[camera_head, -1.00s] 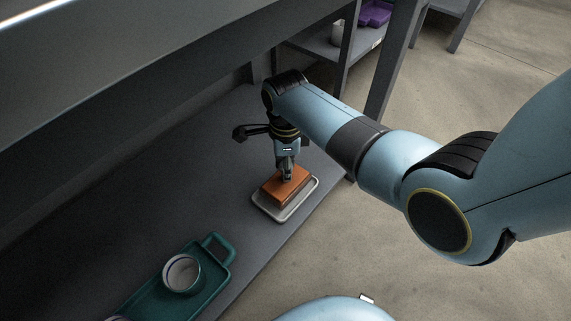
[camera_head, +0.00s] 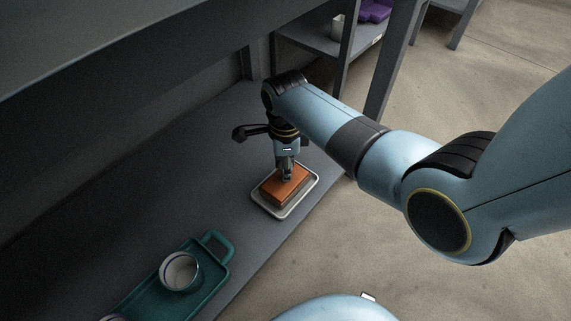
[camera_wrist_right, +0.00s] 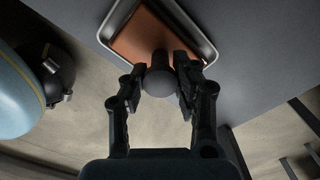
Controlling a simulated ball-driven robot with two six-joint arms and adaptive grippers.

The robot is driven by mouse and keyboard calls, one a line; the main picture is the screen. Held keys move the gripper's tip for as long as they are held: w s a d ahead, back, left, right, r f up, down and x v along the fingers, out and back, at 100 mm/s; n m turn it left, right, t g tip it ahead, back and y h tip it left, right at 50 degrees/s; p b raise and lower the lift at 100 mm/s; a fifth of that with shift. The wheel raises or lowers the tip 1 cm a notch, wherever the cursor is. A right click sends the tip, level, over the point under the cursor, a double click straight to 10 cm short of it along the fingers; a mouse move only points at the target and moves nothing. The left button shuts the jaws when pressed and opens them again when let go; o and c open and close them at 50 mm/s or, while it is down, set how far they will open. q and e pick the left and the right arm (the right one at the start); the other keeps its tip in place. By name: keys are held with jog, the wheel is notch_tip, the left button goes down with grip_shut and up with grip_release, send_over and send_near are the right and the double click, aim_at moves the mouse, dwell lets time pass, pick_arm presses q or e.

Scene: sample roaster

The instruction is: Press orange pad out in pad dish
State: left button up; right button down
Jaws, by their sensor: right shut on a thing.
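The orange pad (camera_head: 276,191) is a flat block lying level within the pale, shallow pad dish (camera_head: 284,214) on the grey shelf. In the right wrist view, the pad (camera_wrist_right: 140,38) looks brown-orange inside the dish's metallic rim (camera_wrist_right: 197,38). My right gripper (camera_head: 287,175) points down over the pad's middle. It also shows in the wrist view (camera_wrist_right: 160,76), its fingers shut on a dark round knob (camera_wrist_right: 159,84) on the pad. Whether the pad's underside touches the dish floor is hidden. My left gripper is not in view.
A teal tray (camera_head: 216,283) with a handle and a white round cup (camera_head: 179,271) stands nearer on the shelf, left of the dish. The shelf's front edge runs close beside the dish. A grey upright post (camera_head: 385,75) stands beyond my right arm.

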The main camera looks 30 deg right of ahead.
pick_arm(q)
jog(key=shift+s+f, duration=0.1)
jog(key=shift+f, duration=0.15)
pick_arm(e)
jog(key=shift+f, duration=0.5)
jog(key=shift+s+f, duration=0.1)
jog(key=shift+s, duration=0.05)
dwell(2.0)
